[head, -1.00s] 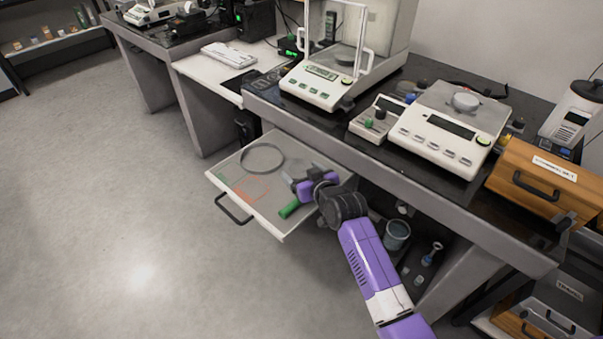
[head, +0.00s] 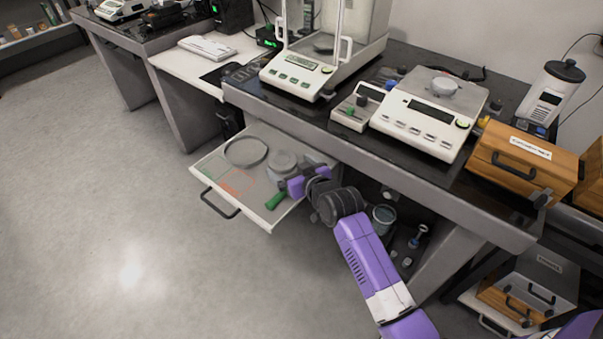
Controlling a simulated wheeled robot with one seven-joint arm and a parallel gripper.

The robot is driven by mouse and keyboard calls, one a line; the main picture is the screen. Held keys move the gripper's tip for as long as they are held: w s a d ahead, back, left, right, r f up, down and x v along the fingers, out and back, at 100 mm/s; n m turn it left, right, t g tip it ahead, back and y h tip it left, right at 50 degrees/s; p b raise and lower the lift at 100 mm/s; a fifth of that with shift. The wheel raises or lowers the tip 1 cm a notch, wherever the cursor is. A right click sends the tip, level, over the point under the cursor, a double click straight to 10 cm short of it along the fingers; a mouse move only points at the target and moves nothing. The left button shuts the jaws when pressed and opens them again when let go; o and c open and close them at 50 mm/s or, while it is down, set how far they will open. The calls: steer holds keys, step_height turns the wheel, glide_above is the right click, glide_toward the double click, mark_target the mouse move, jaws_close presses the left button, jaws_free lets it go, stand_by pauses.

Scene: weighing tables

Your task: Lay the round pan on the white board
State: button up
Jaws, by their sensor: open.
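The white board (head: 215,186) is the pulled-out, drawer-like surface under the dark bench, with green and orange outlines on it. A wide, shallow, grey-rimmed round piece (head: 246,152) lies flat at its back left. A smaller light-grey round metal piece (head: 282,161) sits to its right, close to my gripper. I cannot tell for certain which of these is the round pan. My gripper (head: 288,186) is low over the board's right part, open, just in front of the smaller round piece. Its fingertips are too small to make out clearly. A green-handled thing (head: 275,201) lies at the front right.
The dark bench (head: 300,122) overhangs the board's back edge. On it stand a glass-shielded balance (head: 298,75), a flat scale (head: 425,120) and a wooden box (head: 525,160). A metal beaker (head: 383,217) stands beneath, right of my arm. The floor at left is clear.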

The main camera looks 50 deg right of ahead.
steer(key=v, duration=0.8)
steer(key=shift+p, duration=0.35)
steer(key=s+a+f+n+t+y, duration=0.1)
steer(key=s+a+n+y, duration=0.1)
steer(key=s+a, duration=1.2)
steer(key=s+a+r+y, duration=0.1)
steer(key=s+a+r, duration=0.1)
steer(key=s, duration=0.3)
steer(key=s+a+r+n+y, duration=0.1)
steer(key=s+a+r, duration=0.2)
steer(key=s+r, duration=0.1)
steer(key=s+a+r+n+t, duration=0.1)
steer(key=s+a+r, duration=0.1)
steer(key=s, duration=0.5)
steer(key=shift+a+r+y, duration=0.3)
steer(key=shift+r+y, duration=0.1)
steer(key=shift+r, duration=0.45)
steer(key=shift+s, duration=0.1)
